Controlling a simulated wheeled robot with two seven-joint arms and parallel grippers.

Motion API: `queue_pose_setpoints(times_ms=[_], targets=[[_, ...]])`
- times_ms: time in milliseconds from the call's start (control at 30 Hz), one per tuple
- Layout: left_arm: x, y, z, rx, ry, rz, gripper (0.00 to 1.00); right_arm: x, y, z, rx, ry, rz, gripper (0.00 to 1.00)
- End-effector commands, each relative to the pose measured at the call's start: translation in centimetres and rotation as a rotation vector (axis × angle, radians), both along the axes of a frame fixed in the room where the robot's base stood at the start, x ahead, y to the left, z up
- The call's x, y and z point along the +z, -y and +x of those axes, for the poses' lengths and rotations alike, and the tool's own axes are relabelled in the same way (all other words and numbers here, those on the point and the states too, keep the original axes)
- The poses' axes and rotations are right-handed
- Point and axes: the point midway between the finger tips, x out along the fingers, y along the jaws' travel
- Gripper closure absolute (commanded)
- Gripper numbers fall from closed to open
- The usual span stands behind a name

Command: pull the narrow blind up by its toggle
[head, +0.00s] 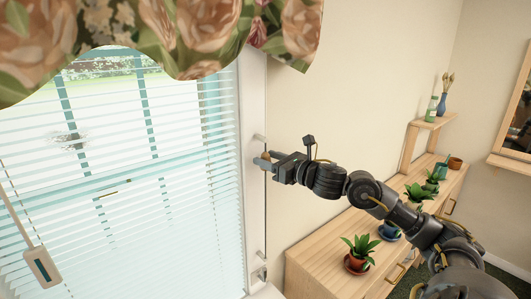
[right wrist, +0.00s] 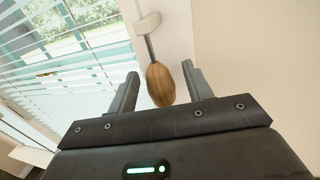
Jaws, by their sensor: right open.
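The slatted blind (head: 120,190) hangs lowered over the window on the left of the head view. A brown wooden toggle (right wrist: 160,85) hangs on a dark cord below a white bracket (right wrist: 147,23) in the right wrist view. My right gripper (head: 264,160) is at the window frame's right side. In the right wrist view, my right gripper (right wrist: 160,92) is open, with the toggle showing in the gap between its fingers. I see a gap on both sides of the toggle. In the head view the toggle is mostly hidden by the gripper. My left gripper is out of view.
A floral valance (head: 190,35) hangs above the window. A beige pull with a dark slot (head: 36,259) hangs at lower left. A wooden cabinet (head: 325,262) with potted plants (head: 362,246) stands under my right arm. Bare wall lies right of the frame.

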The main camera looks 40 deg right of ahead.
Motion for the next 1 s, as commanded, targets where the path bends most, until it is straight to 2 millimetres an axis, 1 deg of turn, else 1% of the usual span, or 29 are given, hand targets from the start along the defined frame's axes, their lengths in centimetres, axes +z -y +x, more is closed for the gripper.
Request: queue_pose_setpoints(times_ms=[33,200,500,867,900,1000], targets=[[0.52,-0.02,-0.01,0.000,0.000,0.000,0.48,0.32,-0.07,0.42,0.000,0.001,0.002,0.50],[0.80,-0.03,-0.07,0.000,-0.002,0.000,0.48,0.12,-0.31,1.17,0.002,0.000,-0.001,0.50],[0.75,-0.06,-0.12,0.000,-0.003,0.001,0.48,-0.02,-0.36,1.29,0.003,-0.001,-0.002,0.50],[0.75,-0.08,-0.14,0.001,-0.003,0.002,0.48,-0.01,-0.35,1.27,0.003,-0.001,-0.002,0.97],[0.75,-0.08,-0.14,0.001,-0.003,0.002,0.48,0.00,-0.35,1.27,0.003,-0.001,-0.002,1.00],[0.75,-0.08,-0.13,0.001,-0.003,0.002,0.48,0.00,-0.34,1.27,0.002,-0.001,-0.002,1.00]])
